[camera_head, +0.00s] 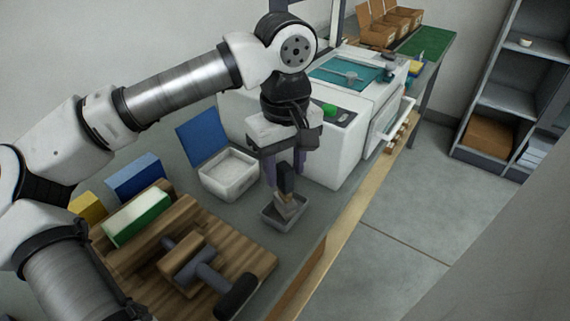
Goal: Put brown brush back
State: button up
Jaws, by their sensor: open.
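A brush (287,203) with a dark handle and a brownish lower part stands in a small grey tray (268,223) near the front edge of the bench. My gripper (284,178) points down directly above the tray. Its fingers are apart, one on each side of the upper part of the dark handle. I cannot tell whether either finger touches the handle. The lower end of the brush is partly hidden by the tray wall.
A white box with a raised blue lid (227,178) stands left of the tray. A wooden rack (250,262) with a roller and blocks is at front left. A white machine (335,155) stands close at right. The bench has a wooden front edge (345,222).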

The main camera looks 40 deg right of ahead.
notch_tip(320, 180, up, 12)
dwell(0.4)
dwell(1.1)
